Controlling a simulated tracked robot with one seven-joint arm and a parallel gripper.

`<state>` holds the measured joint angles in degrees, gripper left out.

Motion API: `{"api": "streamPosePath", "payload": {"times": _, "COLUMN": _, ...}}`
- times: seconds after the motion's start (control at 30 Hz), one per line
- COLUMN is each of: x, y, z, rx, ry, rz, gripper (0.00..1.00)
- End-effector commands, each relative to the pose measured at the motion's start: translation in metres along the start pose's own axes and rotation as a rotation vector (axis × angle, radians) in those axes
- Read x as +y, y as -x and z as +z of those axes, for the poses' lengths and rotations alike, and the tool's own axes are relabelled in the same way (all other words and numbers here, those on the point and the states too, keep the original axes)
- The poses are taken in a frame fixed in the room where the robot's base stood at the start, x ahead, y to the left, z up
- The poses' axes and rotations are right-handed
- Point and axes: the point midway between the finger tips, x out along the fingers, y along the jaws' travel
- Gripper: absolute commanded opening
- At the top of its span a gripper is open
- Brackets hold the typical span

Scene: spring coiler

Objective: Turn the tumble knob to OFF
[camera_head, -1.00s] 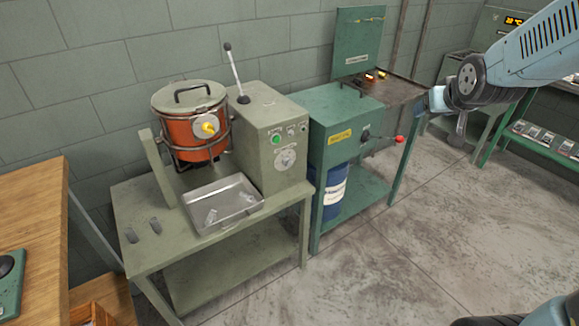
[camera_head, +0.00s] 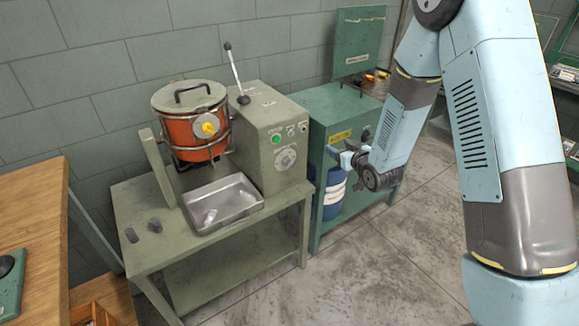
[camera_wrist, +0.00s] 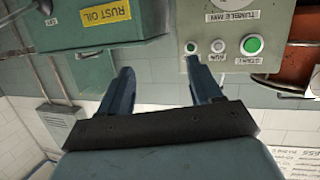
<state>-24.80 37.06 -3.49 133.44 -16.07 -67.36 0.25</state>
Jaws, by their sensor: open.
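The tumble knob (camera_head: 285,160) is a round pale dial on the front of the grey-green control box (camera_head: 262,140), below a green button (camera_head: 276,139). Its pointer setting is too small to read. In the wrist view only the edge of the dial plate (camera_wrist: 232,4) shows at the top, beside the TUMBLE MIN label (camera_wrist: 236,17) and the green START button (camera_wrist: 253,45). My gripper (camera_head: 338,157) is open and empty, to the right of the box and apart from the knob. Its two fingers (camera_wrist: 162,80) point towards the machine fronts.
An orange drum (camera_head: 190,138) in a frame stands left of the box, above a metal tray (camera_head: 222,204) with clear pieces. A green cabinet (camera_head: 318,135) with a yellow RUST OIL label (camera_wrist: 104,14) stands close behind my gripper. The floor in front is clear.

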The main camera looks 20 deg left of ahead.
Motion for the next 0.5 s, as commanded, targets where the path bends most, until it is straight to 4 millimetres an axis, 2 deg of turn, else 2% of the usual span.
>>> {"api": "streamPosePath", "payload": {"times": 0.03, "x": -0.012, "y": -0.005, "z": 0.016, "rx": 0.016, "ry": -0.001, "rz": -0.024, "gripper": 0.64}}
{"api": "streamPosePath", "payload": {"times": 0.3, "x": -0.069, "y": -0.015, "z": 0.075, "rx": 0.15, "ry": -0.021, "rz": -0.136, "gripper": 0.64}}
{"api": "streamPosePath", "payload": {"times": 0.5, "x": -0.096, "y": -0.01, "z": 0.104, "rx": 0.22, "ry": -0.041, "rz": -0.191, "gripper": 0.64}}
